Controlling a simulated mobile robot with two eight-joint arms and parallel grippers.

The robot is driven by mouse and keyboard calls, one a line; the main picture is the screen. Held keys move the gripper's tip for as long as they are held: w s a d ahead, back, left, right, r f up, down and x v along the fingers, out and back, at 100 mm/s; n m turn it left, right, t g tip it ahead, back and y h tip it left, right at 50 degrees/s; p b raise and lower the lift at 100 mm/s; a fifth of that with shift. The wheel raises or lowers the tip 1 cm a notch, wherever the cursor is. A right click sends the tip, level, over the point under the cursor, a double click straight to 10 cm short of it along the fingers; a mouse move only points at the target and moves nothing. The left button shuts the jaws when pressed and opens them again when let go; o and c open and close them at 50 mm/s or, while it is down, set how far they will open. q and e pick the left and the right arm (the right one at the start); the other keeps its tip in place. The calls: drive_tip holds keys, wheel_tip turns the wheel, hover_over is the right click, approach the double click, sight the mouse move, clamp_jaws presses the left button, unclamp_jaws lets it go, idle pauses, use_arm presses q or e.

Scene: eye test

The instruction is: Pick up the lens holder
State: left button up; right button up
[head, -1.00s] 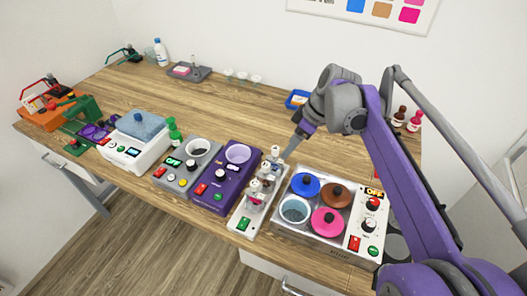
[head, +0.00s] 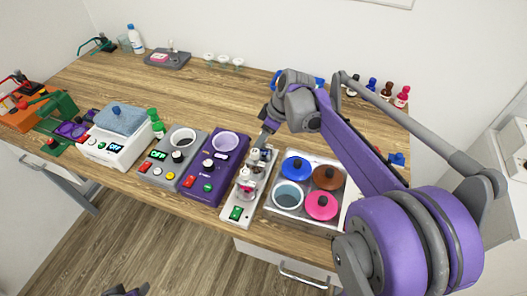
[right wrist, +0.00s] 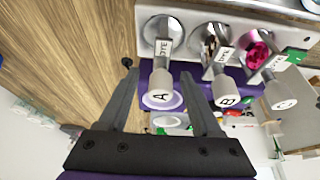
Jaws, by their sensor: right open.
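A white stand (head: 233,215) with a green switch carries a row of small holders with white-grey handles, apparently the lens holders. In the right wrist view their handles read A (right wrist: 160,92), B (right wrist: 227,93) and C (right wrist: 281,96). My right gripper (right wrist: 157,72) is open, with handle A showing between its fingers; I cannot tell whether they touch it. In the head view the right gripper (head: 264,138) is just above the stand's far end. A dark and purple part, apparently my left gripper (head: 126,291), shows at the bottom edge; its jaws are unclear.
Right of the stand is a tray of pots with blue (head: 296,168), brown (head: 328,177) and pink (head: 321,206) parts. A purple device (head: 213,170) and a grey device (head: 163,173) stand left. Small bottles (head: 386,91) are behind my right arm. The table's back middle is largely clear.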

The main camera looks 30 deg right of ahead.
drive_tip(key=shift+w+a+f, duration=0.15)
drive_tip(key=shift+a+f, duration=0.05)
drive_tip(key=shift+f, duration=0.4)
clamp_jaws()
idle(1.0)
